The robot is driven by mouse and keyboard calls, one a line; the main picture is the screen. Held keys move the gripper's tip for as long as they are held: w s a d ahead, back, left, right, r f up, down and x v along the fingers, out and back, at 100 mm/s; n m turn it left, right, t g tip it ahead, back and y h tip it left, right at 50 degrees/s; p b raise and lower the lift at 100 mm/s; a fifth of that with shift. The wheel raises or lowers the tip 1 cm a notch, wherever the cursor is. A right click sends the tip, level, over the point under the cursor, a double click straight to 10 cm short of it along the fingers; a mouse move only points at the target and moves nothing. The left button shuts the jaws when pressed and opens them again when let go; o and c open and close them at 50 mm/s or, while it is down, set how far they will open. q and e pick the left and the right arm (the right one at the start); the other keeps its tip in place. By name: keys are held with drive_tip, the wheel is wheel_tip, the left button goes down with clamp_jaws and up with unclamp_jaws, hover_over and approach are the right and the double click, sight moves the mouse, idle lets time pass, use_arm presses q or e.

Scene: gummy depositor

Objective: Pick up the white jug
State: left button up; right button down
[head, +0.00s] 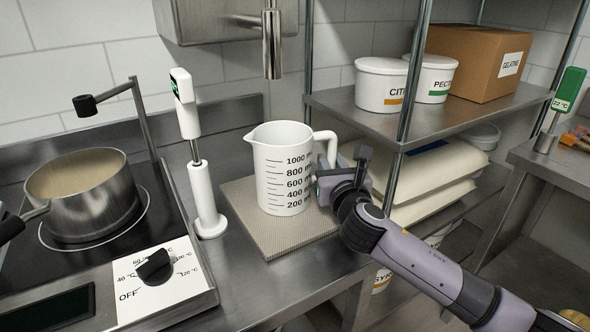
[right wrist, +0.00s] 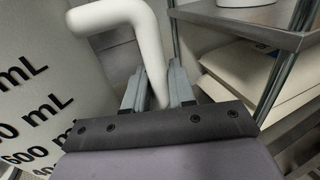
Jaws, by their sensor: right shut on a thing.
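The white jug (head: 280,165) stands upright on a beige textured mat (head: 240,200) on the steel counter. It has black volume marks, a spout on the left and a handle (head: 327,146) on the right. My right gripper (head: 328,176) reaches in from the right and is shut on the lower part of the handle. In the right wrist view the white handle (right wrist: 150,50) comes down between the two fingers (right wrist: 156,92), with the jug's marked wall (right wrist: 35,110) on the left. The jug's base appears to rest on the mat. My left gripper is not in view.
A white handheld probe (head: 206,200) stands just left of the mat. A pot (head: 95,200) sits on the hob further left. A shelf post (head: 410,75) and steel shelf (head: 360,115) with tubs and a cardboard box (head: 470,62) are close on the right. A steel spout (head: 272,45) hangs above the jug.

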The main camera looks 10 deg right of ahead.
sight(334, 148)
drive_tip(key=shift+r, duration=0.15)
drive_tip(key=shift+r, duration=0.55)
wheel_tip(334, 148, up, 3)
drive_tip(key=shift+f+p, duration=0.1)
drive_tip(key=shift+p, duration=0.4)
drive_tip(key=s, duration=1.8)
drive_tip(key=shift+a+f, duration=0.2)
drive_tip(key=shift+f, duration=0.1)
drive_tip(key=c, duration=1.7)
unclamp_jaws()
clamp_jaws()
